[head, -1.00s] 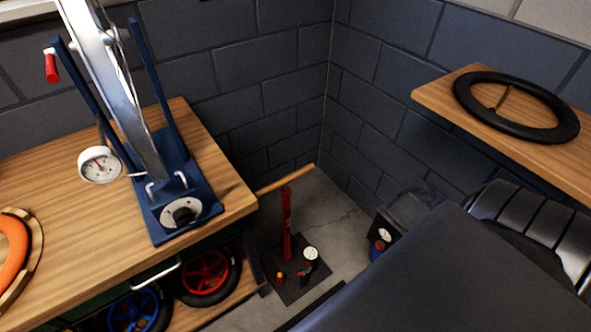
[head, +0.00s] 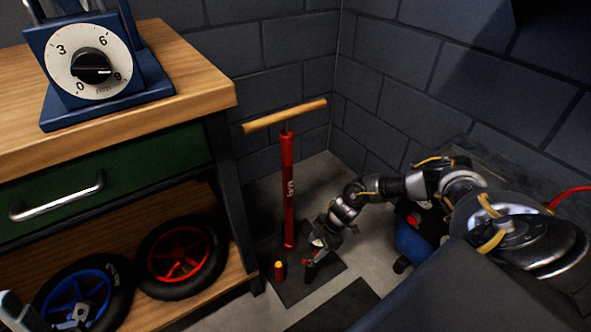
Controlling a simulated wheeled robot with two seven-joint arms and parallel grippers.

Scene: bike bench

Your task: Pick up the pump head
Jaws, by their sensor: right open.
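The red floor pump (head: 288,190) stands upright on a dark base plate (head: 292,292) on the floor, its wooden handle (head: 285,116) on top. A small black and red piece (head: 309,270), which looks like the pump head, stands at the right of the pump's foot. My right gripper (head: 316,250) is open and reaches down from the right, right at the top of this piece. The fingers partly cover it and the gauge there, so I cannot tell whether they touch.
A short red and yellow piece (head: 279,270) stands left of the pump head. The wooden workbench (head: 120,125) with a green drawer (head: 110,185) and wheels (head: 178,262) on its shelf is at the left. A blue object (head: 412,243) stands behind my right arm.

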